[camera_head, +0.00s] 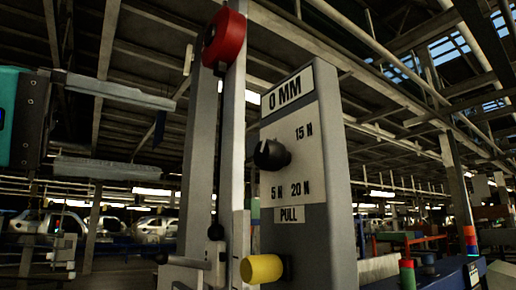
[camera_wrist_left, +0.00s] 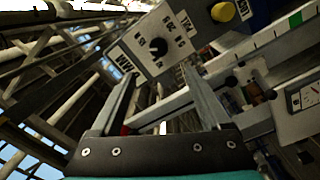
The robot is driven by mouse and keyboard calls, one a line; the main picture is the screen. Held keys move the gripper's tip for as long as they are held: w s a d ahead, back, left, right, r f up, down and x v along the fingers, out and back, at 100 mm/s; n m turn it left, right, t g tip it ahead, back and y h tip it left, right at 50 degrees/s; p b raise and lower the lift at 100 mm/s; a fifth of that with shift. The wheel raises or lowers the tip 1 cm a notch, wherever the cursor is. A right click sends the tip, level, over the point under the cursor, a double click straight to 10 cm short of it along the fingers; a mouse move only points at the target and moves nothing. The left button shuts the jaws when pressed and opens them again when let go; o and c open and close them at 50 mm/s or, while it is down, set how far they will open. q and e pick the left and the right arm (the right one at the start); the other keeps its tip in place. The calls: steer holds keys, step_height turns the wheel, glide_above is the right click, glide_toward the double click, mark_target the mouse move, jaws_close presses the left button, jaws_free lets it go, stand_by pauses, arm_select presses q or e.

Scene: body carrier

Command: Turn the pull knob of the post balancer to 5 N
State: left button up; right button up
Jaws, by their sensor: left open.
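The post balancer is a grey post with a pale panel (camera_head: 293,130) marked 0 MM, 15 N, 5 N, 20 N and PULL. The black pull knob (camera_head: 271,155) sits on this panel, above the 5 N and 20 N marks. Which mark it points to cannot be told. The knob also shows in the left wrist view (camera_wrist_left: 158,46), beyond the fingertips. My left gripper (camera_head: 168,138) is open and empty, to the left of the knob and apart from it. Its two fingers also show in the left wrist view (camera_wrist_left: 161,72). My right gripper is not in view.
A red wheel (camera_head: 224,40) on a grey upright stands between my left gripper and the panel. A yellow cylinder (camera_head: 262,269) sticks out below the panel. A dial gauge (camera_wrist_left: 305,98) is at the right of the wrist view. Car bodies (camera_head: 153,226) stand far behind.

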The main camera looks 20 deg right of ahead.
mark_target(261, 155)
arm_select(q)
steer(key=shift+m+t, duration=0.3)
steer(key=shift+m, duration=0.1)
steer(key=p+x, duration=0.1)
steer(key=x, duration=0.4)
steer(key=p+x, duration=0.1)
steer(key=x, duration=0.4)
steer(key=p+x, duration=0.1)
steer(key=x, duration=0.4)
steer(key=shift+s+d+f, duration=0.1)
steer(key=shift+s, duration=0.2)
steer(key=shift+c, duration=0.2)
jaws_close()
